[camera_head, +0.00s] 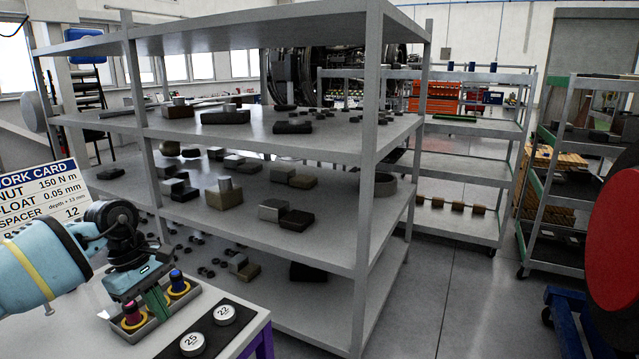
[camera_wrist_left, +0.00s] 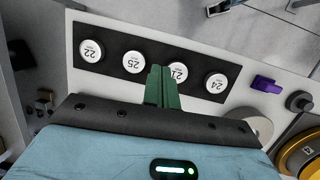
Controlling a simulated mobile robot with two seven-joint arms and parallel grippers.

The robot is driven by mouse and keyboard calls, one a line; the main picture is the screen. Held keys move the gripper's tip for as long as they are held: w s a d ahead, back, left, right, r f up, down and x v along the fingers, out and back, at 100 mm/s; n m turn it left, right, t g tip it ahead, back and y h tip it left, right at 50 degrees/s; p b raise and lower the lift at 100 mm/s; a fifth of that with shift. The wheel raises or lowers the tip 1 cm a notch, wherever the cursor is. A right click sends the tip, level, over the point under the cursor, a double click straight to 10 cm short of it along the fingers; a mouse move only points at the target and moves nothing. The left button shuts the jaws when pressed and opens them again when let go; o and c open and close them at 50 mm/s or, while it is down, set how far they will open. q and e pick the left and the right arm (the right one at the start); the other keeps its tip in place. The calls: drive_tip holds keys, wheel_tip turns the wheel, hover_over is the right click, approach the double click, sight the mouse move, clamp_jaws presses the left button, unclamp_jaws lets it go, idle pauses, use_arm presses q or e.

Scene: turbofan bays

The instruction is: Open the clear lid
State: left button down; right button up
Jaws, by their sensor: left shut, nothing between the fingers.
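My left gripper (camera_head: 157,304) hangs over the table at the lower left of the head view, pointing down beside a grey tray. In the left wrist view its green fingers (camera_wrist_left: 163,88) are shut together with nothing between them, and they partly cover one numbered disc. I cannot make out a clear lid in either view. My right gripper is not in view.
The grey tray (camera_head: 155,328) holds a pink-topped and a blue-topped piece in yellow rings. A black strip (camera_wrist_left: 110,60) carries white numbered discs, including 22 (camera_wrist_left: 90,51) and 25 (camera_wrist_left: 133,61). A purple piece (camera_wrist_left: 267,84) lies nearby. A tall grey shelf (camera_head: 368,150) stands behind the table.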

use_arm(q)
drive_tip(key=s+d+f+n+t+h, duration=0.25)
drive_tip(key=d+n+h, duration=0.3)
drive_tip(key=d, duration=0.35)
drive_tip(key=s+d+f+n+t+h, duration=0.1)
drive_tip(key=s+d+f+n+h, duration=0.3)
drive_tip(key=d+n, duration=0.4)
drive_tip(key=s+d+f+n+t+h, duration=0.25)
drive_tip(key=d+n+h, duration=0.4)
drive_tip(key=d, duration=0.35)
drive_tip(key=s+a+f+n+t+y, duration=0.3)
drive_tip(key=a+f+n+t+y, duration=0.25)
drive_tip(key=n, duration=0.75)
drive_tip(key=s+a+f+n+t+y, duration=0.3)
drive_tip(key=a+f+n+t+y, duration=0.25)
drive_tip(key=n, duration=0.65)
drive_tip(key=s+a+f+n+g+y, duration=0.3)
drive_tip(key=s+f+n, duration=0.3)
drive_tip(key=s+f, duration=0.1)
drive_tip(key=s+a+f+n+g+y, duration=0.3)
drive_tip(key=s+f+n, duration=0.3)
drive_tip(key=s, duration=0.3)
drive_tip(key=shift+s+a+f+g, duration=0.3)
drive_tip(key=shift+f+g, duration=0.2)
